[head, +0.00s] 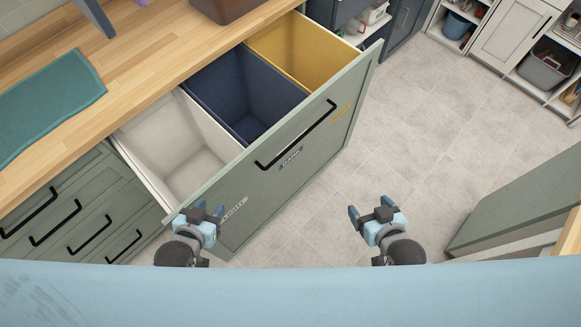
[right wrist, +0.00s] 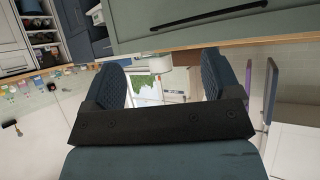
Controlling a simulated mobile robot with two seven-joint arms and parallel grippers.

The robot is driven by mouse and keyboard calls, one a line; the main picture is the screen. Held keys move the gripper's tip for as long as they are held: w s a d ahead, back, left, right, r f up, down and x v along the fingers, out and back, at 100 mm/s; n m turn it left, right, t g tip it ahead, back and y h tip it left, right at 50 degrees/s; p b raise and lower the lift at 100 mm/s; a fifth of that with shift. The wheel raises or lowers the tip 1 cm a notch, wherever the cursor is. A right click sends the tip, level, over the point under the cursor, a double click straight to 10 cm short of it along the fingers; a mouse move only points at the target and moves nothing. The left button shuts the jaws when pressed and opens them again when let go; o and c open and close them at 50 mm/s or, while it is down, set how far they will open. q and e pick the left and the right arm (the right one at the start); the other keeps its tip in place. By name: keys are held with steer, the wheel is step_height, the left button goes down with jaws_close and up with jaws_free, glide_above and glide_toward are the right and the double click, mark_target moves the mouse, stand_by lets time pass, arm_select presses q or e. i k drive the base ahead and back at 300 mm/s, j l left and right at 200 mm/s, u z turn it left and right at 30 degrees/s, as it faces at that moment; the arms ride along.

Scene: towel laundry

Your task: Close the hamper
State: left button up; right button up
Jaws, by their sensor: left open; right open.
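The hamper (head: 330,140) is a pull-out drawer with a green front and a black bar handle (head: 296,136). It stands open from under the counter. Inside are a white bin (head: 178,140), a navy bin (head: 245,90) and a yellow bin (head: 300,45), and I see nothing in them. My left gripper (head: 208,210) is open and empty, close to the near end of the drawer front. My right gripper (head: 373,212) is open and empty over the floor, right of the drawer. In the right wrist view its fingers (right wrist: 160,85) are apart with nothing between them.
A wooden counter (head: 130,70) with a teal towel (head: 50,100) runs along the left, above green drawers (head: 80,215). Grey tiled floor (head: 440,130) lies clear right of the hamper. A green panel (head: 520,205) stands at the right. Shelves (head: 545,65) stand at the back right.

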mark_target(294, 82)
steer(key=k+j, duration=0.35)
steer(key=j, duration=0.2)
steer(key=k+j, duration=0.35)
steer(key=j, duration=0.15)
